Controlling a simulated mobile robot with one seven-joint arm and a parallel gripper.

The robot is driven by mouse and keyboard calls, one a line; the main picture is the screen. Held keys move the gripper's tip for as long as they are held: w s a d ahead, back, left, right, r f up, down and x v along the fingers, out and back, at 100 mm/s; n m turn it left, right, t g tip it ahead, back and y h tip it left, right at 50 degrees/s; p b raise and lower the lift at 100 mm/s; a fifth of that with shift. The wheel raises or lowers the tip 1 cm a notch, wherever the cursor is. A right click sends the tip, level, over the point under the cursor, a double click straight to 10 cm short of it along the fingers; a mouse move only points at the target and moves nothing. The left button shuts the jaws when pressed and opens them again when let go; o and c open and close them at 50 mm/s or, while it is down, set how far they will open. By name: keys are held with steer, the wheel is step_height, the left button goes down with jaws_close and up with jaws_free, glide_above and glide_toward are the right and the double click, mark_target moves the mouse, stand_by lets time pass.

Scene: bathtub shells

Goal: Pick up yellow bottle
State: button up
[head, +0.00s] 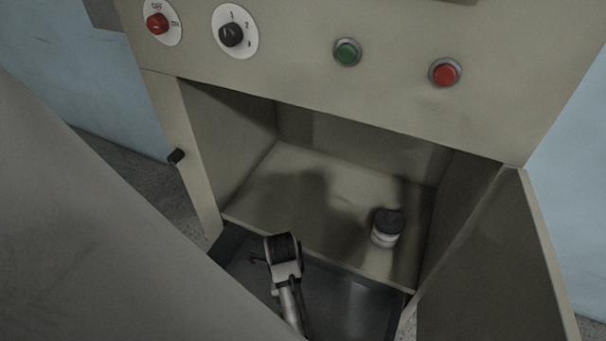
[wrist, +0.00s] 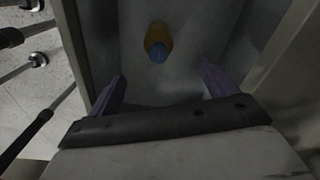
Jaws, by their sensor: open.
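The yellow bottle (wrist: 157,36) with a blue cap shows in the wrist view, near the top middle. It is on a grey surface between raised side walls. My gripper (wrist: 162,72) is open, with its two purple fingers spread to either side below the bottle in the picture. Nothing is between the fingers, and they are apart from the bottle. The bottle is not visible in the head view, and I cannot make out my gripper's fingers there.
In the head view, a jar (head: 387,228) with a dark lid stands on the cabinet shelf (head: 300,190). An open drawer (head: 345,305) is below. The cabinet door (head: 495,270) stands open on the right. Rods with dark sections (wrist: 30,138) show left in the wrist view.

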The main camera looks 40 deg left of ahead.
step_height(320, 180, down, 8)
steer(key=shift+s+d+f, duration=0.1)
steer(key=shift+f, duration=0.1)
steer(key=shift+d+f, duration=0.15)
steer(key=shift+f, duration=1.2)
steer(key=shift+d+f, duration=0.1)
steer(key=shift+f, duration=1.2)
steer(key=c, duration=1.6)
steer(key=shift+c, duration=0.3)
steer(key=shift+r, duration=0.15)
